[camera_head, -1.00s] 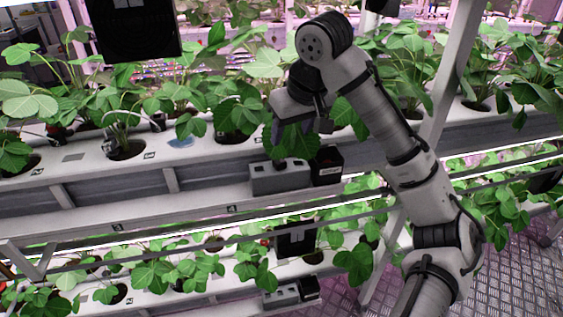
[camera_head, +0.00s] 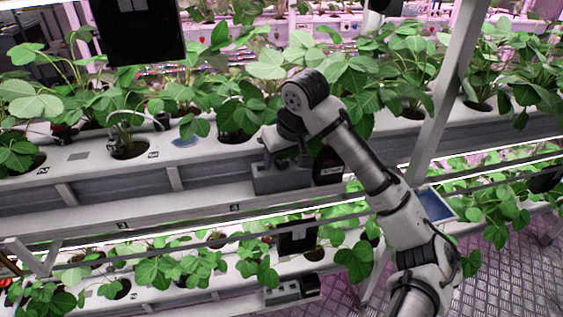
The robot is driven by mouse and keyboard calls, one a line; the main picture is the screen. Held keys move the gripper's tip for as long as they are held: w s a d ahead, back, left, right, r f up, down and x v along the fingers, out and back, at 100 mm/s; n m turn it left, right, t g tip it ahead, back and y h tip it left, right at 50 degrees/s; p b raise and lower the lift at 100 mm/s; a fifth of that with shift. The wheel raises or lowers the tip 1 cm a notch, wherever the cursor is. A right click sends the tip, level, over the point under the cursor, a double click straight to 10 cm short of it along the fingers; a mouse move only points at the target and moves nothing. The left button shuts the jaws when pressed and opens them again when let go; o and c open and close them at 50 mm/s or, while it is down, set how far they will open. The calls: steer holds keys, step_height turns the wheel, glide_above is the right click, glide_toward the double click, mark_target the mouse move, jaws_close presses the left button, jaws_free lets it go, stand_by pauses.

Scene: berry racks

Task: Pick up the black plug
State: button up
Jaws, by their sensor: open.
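My gripper (camera_head: 286,157) points down over a grey box (camera_head: 275,182) on the side of the upper rack. Its jaws look open, with a finger at either side, and I see nothing held between them. The gripper covers the top of the grey box. A black block (camera_head: 328,168) stands against the right end of that box, partly behind my arm. I cannot make out a separate black plug; it may be hidden by the gripper, or it may be part of these dark shapes.
White planting troughs with leafy plants run across the upper and lower racks. A slanted white post (camera_head: 440,105) stands right of my arm. A similar grey box (camera_head: 283,294) sits on the lower rack. A black panel (camera_head: 137,30) hangs at the upper left.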

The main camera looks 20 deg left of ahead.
jaws_close()
steer(key=shift+r, duration=0.1)
